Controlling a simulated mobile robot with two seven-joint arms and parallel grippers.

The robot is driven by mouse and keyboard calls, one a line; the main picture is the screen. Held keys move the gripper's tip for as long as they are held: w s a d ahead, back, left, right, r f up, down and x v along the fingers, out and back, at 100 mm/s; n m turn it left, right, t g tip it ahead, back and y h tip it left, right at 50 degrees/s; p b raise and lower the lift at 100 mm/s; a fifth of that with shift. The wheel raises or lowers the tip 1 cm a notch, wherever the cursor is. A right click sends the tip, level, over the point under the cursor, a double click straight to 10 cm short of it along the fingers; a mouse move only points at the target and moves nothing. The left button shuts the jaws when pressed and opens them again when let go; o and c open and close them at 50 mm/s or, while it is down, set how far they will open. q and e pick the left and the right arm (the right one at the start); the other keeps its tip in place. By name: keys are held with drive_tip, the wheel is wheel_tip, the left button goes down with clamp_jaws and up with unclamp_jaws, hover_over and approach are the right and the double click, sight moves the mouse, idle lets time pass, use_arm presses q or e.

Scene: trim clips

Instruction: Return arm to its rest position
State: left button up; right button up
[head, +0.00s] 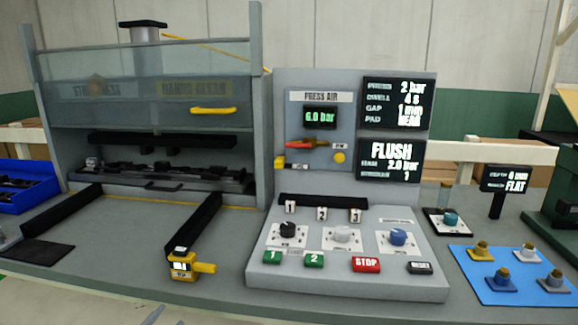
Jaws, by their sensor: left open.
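A slim grey tip of my left gripper (154,315) shows at the bottom edge, left of centre, in front of the bench's front edge. The rest of that gripper and its arm are cut off by the picture's edge. Nothing shows held at the visible tip, and it is apart from the things on the bench. My right gripper is not in view.
The grey bench (110,225) carries a press with a clear guard (150,85), a yellow-handled device (183,266), a control panel (345,270) and a blue mat (520,285) with several knob-like parts. A blue bin (25,195) stands at left.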

use_arm(q)
drive_tip(key=s+d+f+n+g+y, duration=0.1)
drive_tip(key=s+f+n+g, duration=0.1)
drive_tip(key=s+f, duration=0.3)
drive_tip(key=s+d+f+n+g+y, duration=0.1)
drive_tip(key=s+f+n, duration=0.3)
drive_tip(key=s, duration=0.7)
drive_tip(key=s+d+f+n+g+y, duration=0.1)
drive_tip(key=s+d+f+n+g, duration=0.1)
drive_tip(key=s+f, duration=0.4)
drive_tip(key=shift+s+d+f+n+g, duration=0.15)
drive_tip(key=shift+s+d+n+g, duration=0.3)
drive_tip(key=shift+s+g, duration=0.6)
